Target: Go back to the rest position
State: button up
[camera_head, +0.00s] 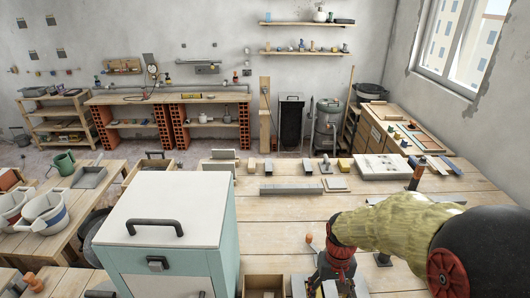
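My gripper (336,278) is at the lower right, at the end of my arm, pointing down over the near part of the wooden workbench (290,210). Its body is red and dark. Its fingertips are at the bottom of the picture among small pale and grey pieces, so I cannot tell whether it is open or shut or holds anything. My arm comes in from the right edge, with a yellow-green cover.
A white and teal cabinet (165,215) with a dark handle stands just left of my gripper. An open wooden box (264,283) is beside it. Blocks and a pale slab (380,167) line the bench's far side. Buckets (45,213) stand at left. The bench middle is mostly clear.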

jog(key=s+r+t+b, duration=0.5)
jog(key=s+r, duration=0.8)
jog(key=r, duration=0.4)
jog(key=shift+s+r+t, duration=0.3)
jog(key=shift+s+t, duration=0.1)
jog(key=shift+t, duration=0.4)
